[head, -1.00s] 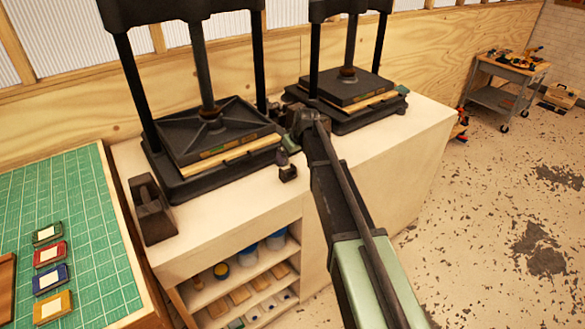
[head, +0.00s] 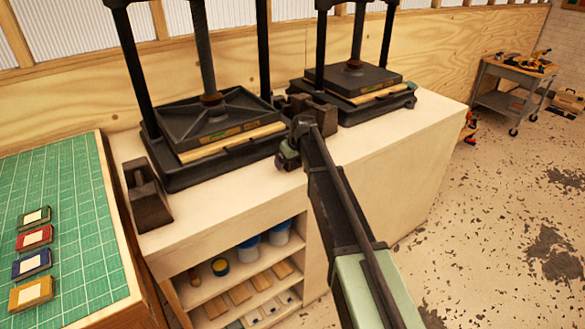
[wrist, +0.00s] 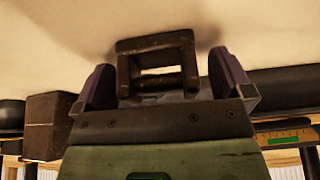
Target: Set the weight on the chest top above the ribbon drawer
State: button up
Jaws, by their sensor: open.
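Dark iron weights with handles stand on the pale bench. One weight (head: 150,200) stands at the bench's left end, and dark weights (head: 318,113) stand between the two presses, partly hidden by my arm. In the wrist view a weight's squared handle (wrist: 157,45) shows between the fingers of my gripper (wrist: 162,62). The fingers are open, one on each side of the handle, and I cannot tell whether they touch it. In the head view my gripper (head: 288,157) is low at the bench, mostly behind my wrist. I see no chest or ribbon drawer.
Two black presses, left (head: 215,125) and right (head: 355,85), take up much of the bench top (head: 230,205). A dark block (wrist: 45,125) shows beside my gripper. A green cutting mat (head: 70,220) with several coloured cards lies at left. A grey cart (head: 512,90) stands far right.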

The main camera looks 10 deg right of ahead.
jog(key=c, duration=1.5)
notch_tip(320, 180, up, 20)
jog(key=p, duration=2)
